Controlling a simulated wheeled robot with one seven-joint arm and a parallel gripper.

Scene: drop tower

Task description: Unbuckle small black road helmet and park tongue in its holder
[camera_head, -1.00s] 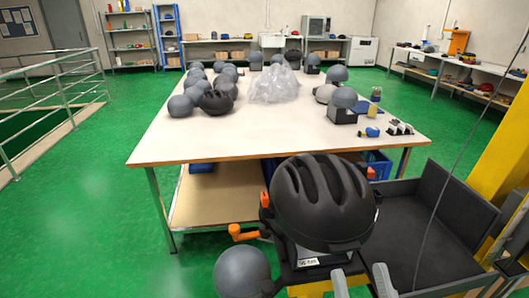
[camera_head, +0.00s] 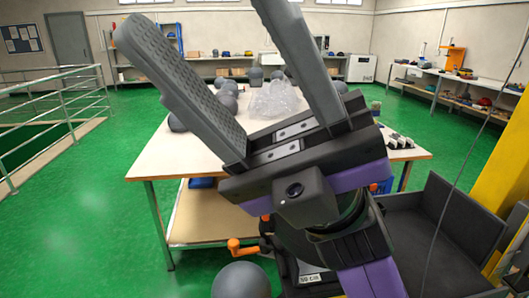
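My gripper (camera_head: 198,14) fills the middle of the view, close to the camera. Its two grey ribbed fingers point up and to the left and stand wide apart, with nothing between them. The small black road helmet is hidden behind my gripper and wrist. Its buckle, tongue and tongue holder cannot be made out. Part of the dark stand with a "50 cm" label (camera_head: 311,278) shows below the wrist.
An orange handle (camera_head: 240,247) and a grey headform (camera_head: 241,281) are low, left of my wrist. The white table (camera_head: 165,160) behind holds grey headforms and a clear plastic bag (camera_head: 272,102). A black bin (camera_head: 455,215) is at right. Green floor at left is free.

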